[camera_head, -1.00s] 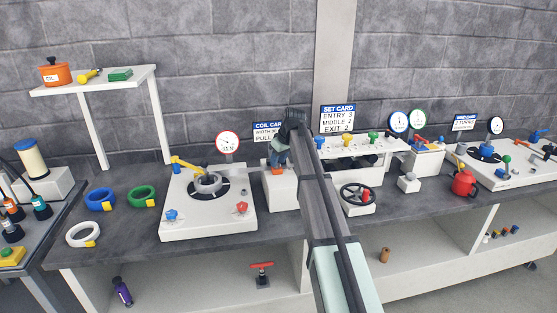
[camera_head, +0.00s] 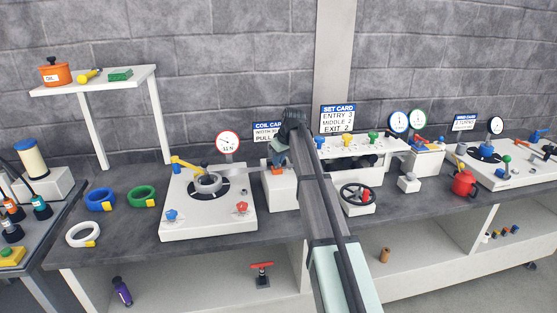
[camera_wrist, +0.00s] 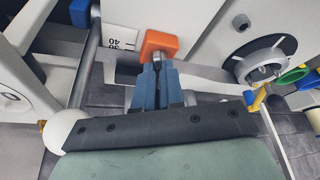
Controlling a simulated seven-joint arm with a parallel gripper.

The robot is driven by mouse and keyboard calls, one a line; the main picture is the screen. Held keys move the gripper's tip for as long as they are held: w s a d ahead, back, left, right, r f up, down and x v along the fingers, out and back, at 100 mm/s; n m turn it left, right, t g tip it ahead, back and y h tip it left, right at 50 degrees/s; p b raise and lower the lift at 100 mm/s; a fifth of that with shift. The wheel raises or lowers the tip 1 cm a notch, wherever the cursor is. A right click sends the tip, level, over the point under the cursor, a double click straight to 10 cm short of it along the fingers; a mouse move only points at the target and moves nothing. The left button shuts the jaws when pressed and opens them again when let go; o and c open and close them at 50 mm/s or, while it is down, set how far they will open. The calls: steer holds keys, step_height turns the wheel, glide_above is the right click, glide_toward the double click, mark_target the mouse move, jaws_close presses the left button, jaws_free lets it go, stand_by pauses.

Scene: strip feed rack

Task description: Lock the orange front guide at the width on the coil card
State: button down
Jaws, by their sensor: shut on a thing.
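The orange front guide (camera_wrist: 160,43) shows in the wrist view at the top middle, beside a white scale strip (camera_wrist: 124,38) with dark numbers. My gripper (camera_wrist: 158,66) is shut on the orange guide, with its blue-grey fingertips against it. In the head view the orange guide (camera_head: 278,171) shows as a small patch on the white box right of the turntable unit, just under my gripper (camera_head: 278,162). The coil card (camera_head: 266,132) hangs behind, its right part hidden by my arm; its width line is too small to read.
Left of the guide box stands a white turntable unit (camera_head: 205,222) with a blue knob (camera_head: 171,215) and a red knob (camera_head: 241,208). A black handwheel (camera_head: 358,195) stands to the right. A set card (camera_head: 338,118) is behind it. Blue, green and white rings lie at the left.

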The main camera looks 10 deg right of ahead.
steer(key=m, duration=0.2)
steer(key=m+h, duration=0.1)
steer(key=m, duration=0.1)
steer(key=m+h, duration=0.1)
steer(key=m, duration=0.1)
steer(key=shift+a+t, duration=0.3)
steer(key=shift+t, duration=0.1)
steer(key=m+h, duration=0.1)
steer(key=m, duration=0.1)
steer(key=m+h, duration=0.1)
steer(key=m, duration=0.2)
steer(key=shift+w+a+g, duration=0.1)
steer(key=shift+a+g, duration=0.1)
steer(key=shift+g, duration=0.1)
steer(key=m+h, duration=0.1)
steer(key=m, duration=0.2)
steer(key=m+g, duration=0.1)
steer(key=m, duration=0.1)
steer(key=shift+w+a+m+h, duration=0.15)
steer(key=shift+a+m+h, duration=0.05)
steer(key=shift+m+h, duration=0.2)
steer(key=m+g, duration=0.1)
steer(key=m, duration=0.1)
steer(key=m+g, duration=0.1)
steer(key=m, duration=0.2)
steer(key=shift+w+h, duration=0.15)
steer(key=shift+h, duration=0.25)
steer(key=shift+m+g, duration=0.3)
steer(key=shift+m, duration=0.1)
